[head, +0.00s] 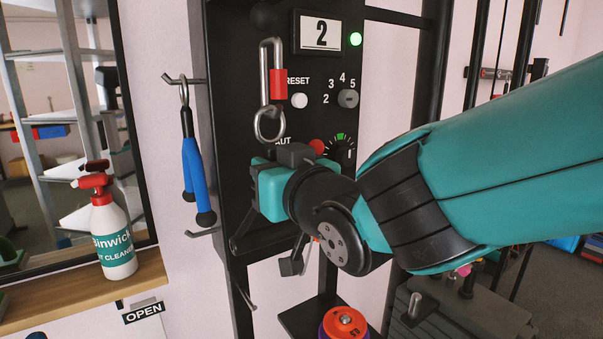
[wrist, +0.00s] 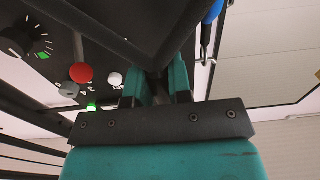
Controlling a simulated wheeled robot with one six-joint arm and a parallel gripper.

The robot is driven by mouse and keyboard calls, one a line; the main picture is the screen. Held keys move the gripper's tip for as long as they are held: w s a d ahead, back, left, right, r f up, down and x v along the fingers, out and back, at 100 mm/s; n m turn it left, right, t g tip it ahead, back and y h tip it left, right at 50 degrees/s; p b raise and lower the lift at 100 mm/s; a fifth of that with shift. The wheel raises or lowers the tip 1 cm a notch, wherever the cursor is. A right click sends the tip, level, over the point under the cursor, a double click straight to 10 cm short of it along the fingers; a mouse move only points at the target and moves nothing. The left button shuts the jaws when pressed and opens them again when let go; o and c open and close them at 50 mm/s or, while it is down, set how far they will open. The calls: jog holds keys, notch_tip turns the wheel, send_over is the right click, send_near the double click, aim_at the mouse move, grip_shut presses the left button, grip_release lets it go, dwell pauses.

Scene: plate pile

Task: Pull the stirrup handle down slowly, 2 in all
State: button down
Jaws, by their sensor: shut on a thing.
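The black stirrup handle (wrist: 140,42) fills the top of the wrist view as a dark, angled shape that narrows between my teal fingers. My gripper (wrist: 160,86) is shut on it. In the head view my gripper (head: 270,190) is in front of the black panel, below a metal ring, and hides most of the handle. A dark slanting part of the handle (head: 241,237) shows at its lower left.
A clip with a red sleeve (head: 278,84) hangs above my gripper. The panel has a white reset button (head: 299,100), a red button (head: 317,146), a selector knob (head: 348,98) and a dial. Blue-handled grips (head: 196,170) hang at left. A spray bottle (head: 112,235) stands on the ledge.

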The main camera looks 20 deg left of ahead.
jog(key=shift+f, duration=0.3)
jog(key=c, duration=1)
grip_release()
jog(key=shift+r, duration=0.1)
jog(key=shift+o, duration=0.2)
jog(key=b+v, duration=0.4)
jog(key=v, duration=1.3)
jog(key=w+d+f+m+g+h+p, duration=0.3)
jog(key=d+f+g+h+p, duration=0.25)
jog(key=d, duration=0.45)
jog(key=s+d+f+g+h+p, duration=0.2)
jog(key=s+d+g+h, duration=0.2)
jog(key=s+d+g, duration=0.2)
jog(key=s+d, duration=0.2)
jog(key=s, duration=0.1)
jog(key=shift+s+d+f, duration=0.25)
jog(key=shift+d+f, duration=0.05)
jog(key=shift+d, duration=0.1)
